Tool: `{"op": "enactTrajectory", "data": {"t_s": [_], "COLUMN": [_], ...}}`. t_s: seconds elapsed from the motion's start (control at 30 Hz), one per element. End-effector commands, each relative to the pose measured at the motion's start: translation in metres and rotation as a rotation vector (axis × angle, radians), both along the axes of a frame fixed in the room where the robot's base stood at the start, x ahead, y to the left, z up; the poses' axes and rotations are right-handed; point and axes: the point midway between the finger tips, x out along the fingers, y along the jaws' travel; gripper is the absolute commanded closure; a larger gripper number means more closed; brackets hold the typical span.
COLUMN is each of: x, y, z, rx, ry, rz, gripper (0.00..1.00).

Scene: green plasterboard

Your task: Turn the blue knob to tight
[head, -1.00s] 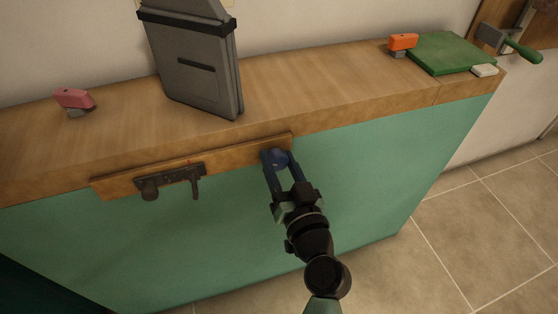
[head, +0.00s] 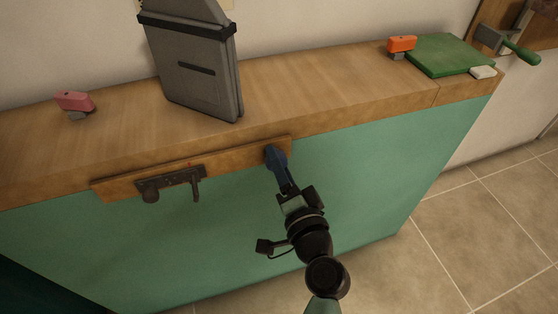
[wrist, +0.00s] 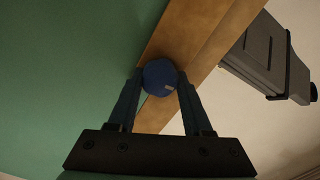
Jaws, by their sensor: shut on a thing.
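The blue knob (wrist: 159,75) is mounted on a wooden strip on the front of the green counter. In the wrist view it is a faceted blue piece with a small pale mark near its lower right. My gripper (wrist: 160,88) has one finger on each side of the knob and is shut on it. In the head view my gripper (head: 276,156) reaches the right end of the strip and mostly hides the knob. No marking for tight can be read.
A dark metal latch (head: 170,181) sits on the wooden strip (head: 115,188) to the left. A grey case (head: 195,75) stands on the counter top above. A pink block (head: 75,101), an orange block (head: 402,44) and a green board (head: 450,55) lie on top. The green front at right is clear.

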Motion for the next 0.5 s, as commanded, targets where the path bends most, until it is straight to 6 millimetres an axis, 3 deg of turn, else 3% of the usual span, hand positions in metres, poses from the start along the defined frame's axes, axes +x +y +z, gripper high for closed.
{"op": "enactTrajectory", "data": {"t_s": [0.5], "x": [-0.0017], "y": [-0.0023], "z": [-0.0048], "rx": [0.116], "ry": [0.046], "rz": [-0.005], "gripper": [1.00]}}
